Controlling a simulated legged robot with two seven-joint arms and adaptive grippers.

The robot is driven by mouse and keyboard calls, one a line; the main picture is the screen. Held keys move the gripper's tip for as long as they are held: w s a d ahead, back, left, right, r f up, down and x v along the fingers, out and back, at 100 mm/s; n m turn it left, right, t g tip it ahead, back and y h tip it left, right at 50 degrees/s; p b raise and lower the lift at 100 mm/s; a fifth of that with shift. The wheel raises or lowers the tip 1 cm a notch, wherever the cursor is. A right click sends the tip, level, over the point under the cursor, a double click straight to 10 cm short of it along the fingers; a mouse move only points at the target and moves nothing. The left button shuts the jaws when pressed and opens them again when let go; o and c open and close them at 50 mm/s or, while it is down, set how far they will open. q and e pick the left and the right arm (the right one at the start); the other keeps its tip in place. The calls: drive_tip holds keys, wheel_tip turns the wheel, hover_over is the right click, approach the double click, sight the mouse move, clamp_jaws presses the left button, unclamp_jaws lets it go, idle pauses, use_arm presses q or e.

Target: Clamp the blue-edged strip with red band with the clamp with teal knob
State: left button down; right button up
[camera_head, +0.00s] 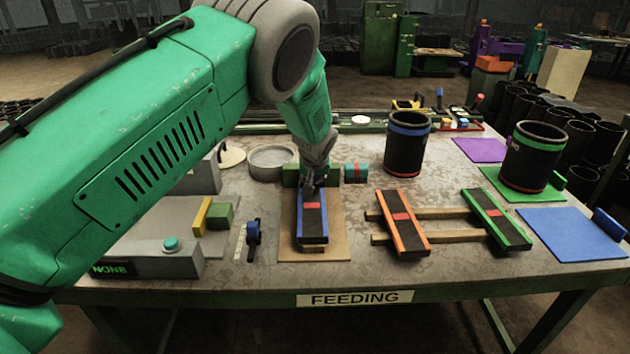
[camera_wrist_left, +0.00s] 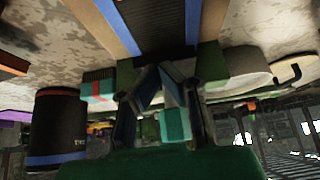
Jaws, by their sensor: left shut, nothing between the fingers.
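The blue-edged strip with red band (camera_head: 312,213) lies flat on a tan board (camera_head: 335,240), its far end against a green bar. It also shows at the top of the left wrist view (camera_wrist_left: 158,20). The green bar (camera_head: 290,175), which looks like the clamp, crosses the board's far end; my arm hides its middle. A teal piece (camera_wrist_left: 175,125) shows behind my fingers in the left wrist view; I cannot tell whether it is the knob. My left gripper (camera_head: 310,185) is shut and empty, pointing down at the strip's far end. My right gripper is out of view.
A teal block with a red band (camera_head: 356,172) sits right of the bar. Orange-edged (camera_head: 403,222) and green-edged (camera_head: 496,220) strips rest on wooden rails. Black sleeves with blue (camera_head: 408,145) and green (camera_head: 533,158) rims stand to the right. A console (camera_head: 150,262) stands left.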

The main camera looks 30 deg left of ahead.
use_arm(q)
drive_tip(key=v, duration=1.1)
drive_tip(key=shift+f, duration=0.15)
